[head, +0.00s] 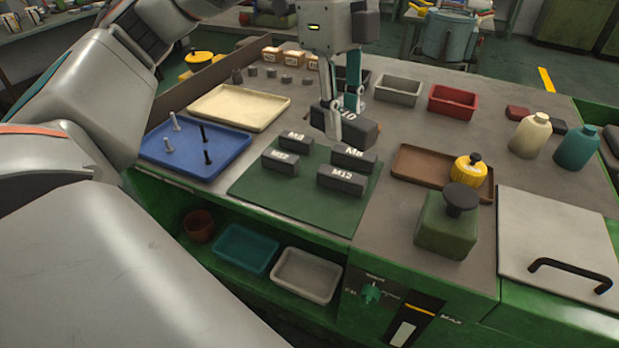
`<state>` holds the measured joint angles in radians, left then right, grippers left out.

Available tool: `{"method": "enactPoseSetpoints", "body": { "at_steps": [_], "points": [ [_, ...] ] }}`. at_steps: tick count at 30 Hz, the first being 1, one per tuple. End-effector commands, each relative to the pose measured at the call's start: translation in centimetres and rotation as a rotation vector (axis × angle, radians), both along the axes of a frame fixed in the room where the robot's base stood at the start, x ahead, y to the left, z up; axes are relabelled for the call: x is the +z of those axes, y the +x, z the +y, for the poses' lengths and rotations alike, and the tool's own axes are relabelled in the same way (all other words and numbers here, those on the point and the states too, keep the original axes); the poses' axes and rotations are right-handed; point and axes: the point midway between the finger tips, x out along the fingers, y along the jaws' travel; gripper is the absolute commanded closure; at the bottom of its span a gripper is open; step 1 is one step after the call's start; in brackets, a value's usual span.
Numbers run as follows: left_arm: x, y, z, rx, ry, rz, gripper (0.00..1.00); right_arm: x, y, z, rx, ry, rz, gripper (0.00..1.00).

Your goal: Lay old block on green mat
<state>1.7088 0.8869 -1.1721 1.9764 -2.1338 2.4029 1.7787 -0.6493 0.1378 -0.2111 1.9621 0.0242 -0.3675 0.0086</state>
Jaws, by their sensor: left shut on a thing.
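My left gripper (341,122) is shut on a dark grey block (362,132) with a white marking that seems to end in 10. The held block is at the far edge of the green mat (300,208), close behind the mat's blocks; I cannot tell how high it is above the surface. The fingers hide part of the held block. My right gripper is not in view.
Left of the mat is a blue tray (225,163) with bolts, and behind it a cream tray (240,107). At right are a brown tray (412,168) with a yellow container (469,169) and a green dark-knobbed box (445,229). Grey (398,90) and red (453,101) bins stand behind.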

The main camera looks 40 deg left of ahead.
Motion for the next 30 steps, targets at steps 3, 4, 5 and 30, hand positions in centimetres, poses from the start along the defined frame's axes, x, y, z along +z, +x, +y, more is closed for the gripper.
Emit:
{"method": "enactPoseSetpoints", "body": {
  "at_steps": [3,4,5,30],
  "points": [
    [0.0,-0.3,0.9,0.164,-0.001,-0.002,1.0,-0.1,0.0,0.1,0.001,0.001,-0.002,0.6],
    [0.1,-0.3,1.0,0.197,-0.001,-0.002,1.0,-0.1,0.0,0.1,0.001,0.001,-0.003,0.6],
    [0.1,-0.4,1.2,0.225,-0.001,-0.002,1.0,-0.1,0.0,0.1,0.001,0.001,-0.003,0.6],
    [-14.5,-0.6,1.5,0.304,-0.001,0.003,1.0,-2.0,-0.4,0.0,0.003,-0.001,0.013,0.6]
  ]
}}
